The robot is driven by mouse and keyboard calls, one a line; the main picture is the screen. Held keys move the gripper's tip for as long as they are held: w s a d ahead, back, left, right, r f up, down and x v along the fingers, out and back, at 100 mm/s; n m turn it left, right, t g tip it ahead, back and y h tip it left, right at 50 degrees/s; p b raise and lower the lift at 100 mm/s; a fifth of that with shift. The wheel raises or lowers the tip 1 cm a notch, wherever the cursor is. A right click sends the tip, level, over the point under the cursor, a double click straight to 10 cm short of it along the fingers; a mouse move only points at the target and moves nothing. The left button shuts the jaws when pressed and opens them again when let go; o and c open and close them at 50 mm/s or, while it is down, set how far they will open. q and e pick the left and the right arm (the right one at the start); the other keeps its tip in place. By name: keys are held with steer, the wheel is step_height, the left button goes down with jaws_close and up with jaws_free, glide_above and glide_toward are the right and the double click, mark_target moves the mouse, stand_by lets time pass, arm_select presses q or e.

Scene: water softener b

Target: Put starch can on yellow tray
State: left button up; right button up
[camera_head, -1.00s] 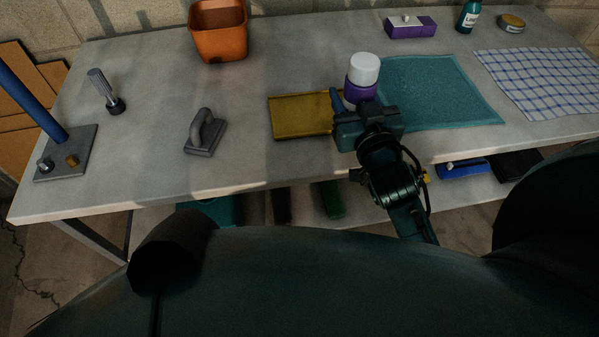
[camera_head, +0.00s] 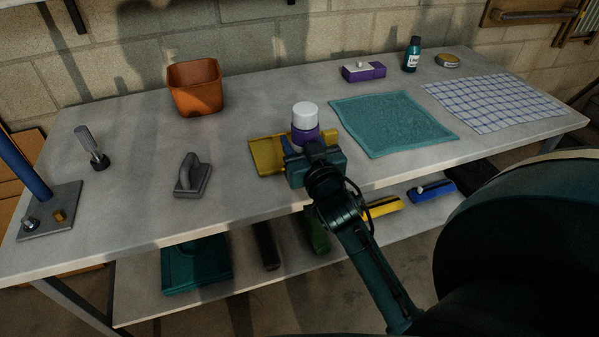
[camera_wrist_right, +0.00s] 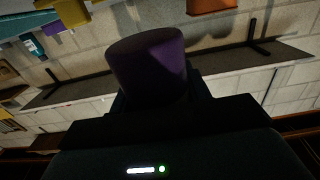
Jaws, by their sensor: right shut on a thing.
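The starch can (camera_head: 305,122), purple with a white cap, stands upright in my right gripper (camera_head: 303,150), which is shut on it. In the head view the can appears over the right part of the yellow tray (camera_head: 265,155), which lies flat near the table's front edge. My gripper and the can cover the tray's right side, and I cannot tell whether the can touches it. In the right wrist view the purple can (camera_wrist_right: 148,65) fills the space between dark fingers. My left gripper is not in view.
A teal cloth (camera_head: 395,122) lies right of the can. A grey trowel-like tool (camera_head: 192,178) is to the left, with an orange bin (camera_head: 196,88) behind. A purple box (camera_head: 363,71) and teal bottle (camera_head: 412,55) stand at the back. A lower shelf holds more items.

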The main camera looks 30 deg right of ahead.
steer(key=shift+f+b, duration=0.4)
steer(key=shift+f, duration=2.35)
steer(key=shift+f, duration=0.2)
steer(key=o, duration=1.2)
steer(key=shift+c, duration=0.2)
steer(key=shift+r, duration=0.15)
steer(key=shift+s, duration=0.1)
